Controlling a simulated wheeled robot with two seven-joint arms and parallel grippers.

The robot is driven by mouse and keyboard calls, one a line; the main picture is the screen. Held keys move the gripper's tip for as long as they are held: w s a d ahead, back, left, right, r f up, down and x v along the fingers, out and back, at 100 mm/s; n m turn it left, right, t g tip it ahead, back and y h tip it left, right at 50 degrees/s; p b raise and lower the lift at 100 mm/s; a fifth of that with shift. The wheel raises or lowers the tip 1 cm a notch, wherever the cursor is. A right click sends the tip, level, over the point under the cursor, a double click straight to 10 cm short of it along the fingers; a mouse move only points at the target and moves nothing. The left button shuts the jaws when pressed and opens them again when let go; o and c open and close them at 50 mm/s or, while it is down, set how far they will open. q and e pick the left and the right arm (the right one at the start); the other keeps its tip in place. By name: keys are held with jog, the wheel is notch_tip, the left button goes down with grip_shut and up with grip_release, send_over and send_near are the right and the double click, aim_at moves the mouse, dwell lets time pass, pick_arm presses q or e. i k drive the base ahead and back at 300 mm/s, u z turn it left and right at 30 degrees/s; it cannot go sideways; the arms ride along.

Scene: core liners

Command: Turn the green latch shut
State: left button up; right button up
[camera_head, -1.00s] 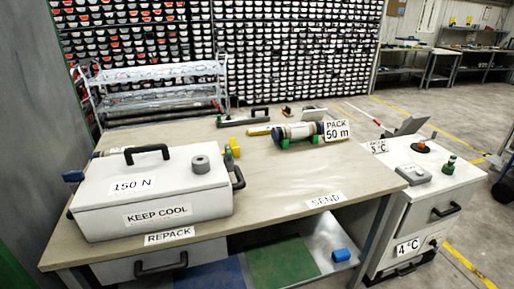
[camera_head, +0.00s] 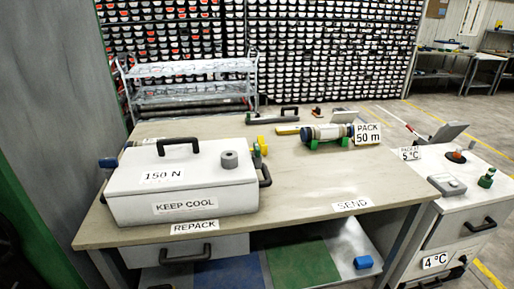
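A white cooler box (camera_head: 185,192) labelled "KEEP COOL" and "150 N" sits on the left of the workbench (camera_head: 300,185), its lid down. A small green piece (camera_head: 257,151) shows at the box's far right edge, below a yellow piece; it is too small to tell whether it is a latch or how it is turned. Another green knob-like part (camera_head: 487,178) stands upright on the white cabinet (camera_head: 463,207) at the right. I cannot tell which of these is the green latch. Neither of my grippers can be made out.
A grey cylinder (camera_head: 229,160) stands on the box lid. A capped core tube (camera_head: 326,133) lies on green supports near the "PACK 50 m" sign (camera_head: 367,134). The bench's right front is clear.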

aim_at(256, 149)
jog(key=z, duration=0.05)
jog(key=k, duration=0.35)
jog(key=u, duration=0.65)
jog(key=i, duration=1)
jog(key=u, duration=0.2)
